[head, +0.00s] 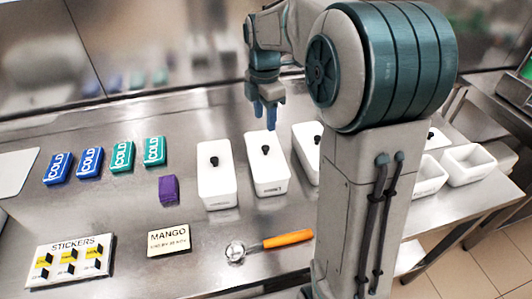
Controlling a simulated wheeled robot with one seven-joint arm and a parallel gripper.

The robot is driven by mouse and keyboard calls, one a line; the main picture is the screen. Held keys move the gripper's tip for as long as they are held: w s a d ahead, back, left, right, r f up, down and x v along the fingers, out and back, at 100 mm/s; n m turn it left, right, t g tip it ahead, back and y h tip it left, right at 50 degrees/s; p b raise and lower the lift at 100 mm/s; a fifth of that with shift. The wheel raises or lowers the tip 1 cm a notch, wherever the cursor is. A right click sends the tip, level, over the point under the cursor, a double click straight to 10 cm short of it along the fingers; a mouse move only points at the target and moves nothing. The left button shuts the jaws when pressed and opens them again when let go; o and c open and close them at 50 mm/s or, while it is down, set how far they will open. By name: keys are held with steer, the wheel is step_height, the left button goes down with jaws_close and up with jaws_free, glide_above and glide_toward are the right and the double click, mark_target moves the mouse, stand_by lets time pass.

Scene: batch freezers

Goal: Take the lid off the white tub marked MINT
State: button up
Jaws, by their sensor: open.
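Several white tubs stand in a row on the steel counter, each with a white lid and a black knob. They are a left tub (217,190), a middle tub (269,181) and a right tub (301,138) partly behind my arm. The middle tub has small dark print on its front, too small to read, so I cannot tell which tub is marked MINT. My gripper (264,122) is open and empty, pointing down above the back of the middle tub. Its fingers look apart from the knob.
Two open white containers (470,164) stand right of my arm. Blue and teal COLD packs (122,156) and a purple block (168,190) lie left. In front are a STICKERS sheet (69,262), a MANGO card (169,240) and an orange-handled scoop (287,239). Steel wall behind.

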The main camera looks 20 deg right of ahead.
mark_target(266, 147)
step_height(266, 147, down, 4)
steer(key=f, duration=0.5)
steer(key=shift+s+d+f, duration=0.1)
steer(key=shift+s+f, duration=0.2)
jaws_close()
